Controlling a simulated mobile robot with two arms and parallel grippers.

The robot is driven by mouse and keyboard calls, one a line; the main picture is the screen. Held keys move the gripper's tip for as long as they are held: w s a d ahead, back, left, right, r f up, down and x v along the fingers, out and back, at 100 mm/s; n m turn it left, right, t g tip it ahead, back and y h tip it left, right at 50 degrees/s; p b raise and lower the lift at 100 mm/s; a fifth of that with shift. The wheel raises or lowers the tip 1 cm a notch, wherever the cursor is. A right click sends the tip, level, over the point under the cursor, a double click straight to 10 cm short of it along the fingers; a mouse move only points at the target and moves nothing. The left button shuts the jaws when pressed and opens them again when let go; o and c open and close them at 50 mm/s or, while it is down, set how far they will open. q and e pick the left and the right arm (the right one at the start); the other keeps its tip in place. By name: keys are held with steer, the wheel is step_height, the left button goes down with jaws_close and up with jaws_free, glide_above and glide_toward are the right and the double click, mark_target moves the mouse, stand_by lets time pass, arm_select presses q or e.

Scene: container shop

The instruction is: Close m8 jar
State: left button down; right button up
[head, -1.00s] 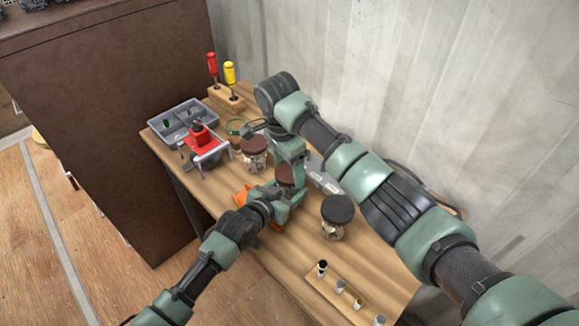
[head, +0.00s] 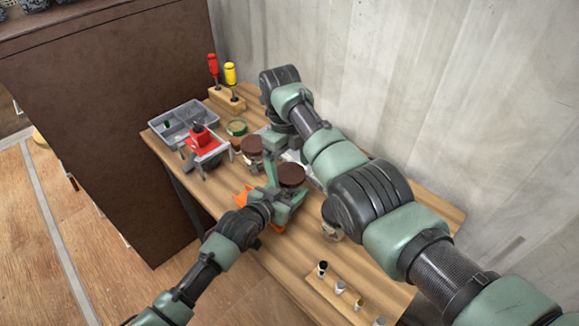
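Several lidded jars stand on the wooden bench, but I cannot read which is m8. My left gripper (head: 284,192) is at a jar with a brown lid (head: 291,174). Its green fingers appear to close around the jar body, which they mostly hide. A second brown-lidded jar (head: 252,146) stands farther back. My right gripper (head: 270,142) points down beside that jar, partly hidden by its own arm; its opening is unclear. A third jar (head: 332,233) is mostly covered by my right arm. An open round container with a green rim (head: 237,127) stands at the back.
A grey divided tray (head: 183,118) and a red device (head: 204,146) stand at the bench's left end. A wooden block (head: 228,99) holds red and yellow screwdrivers. A strip with small pieces (head: 340,300) lies at the near end. The wall bounds the right side.

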arm_select(q)
steer(key=shift+f, duration=0.1)
arm_select(e)
steer(key=shift+r, duration=2.2)
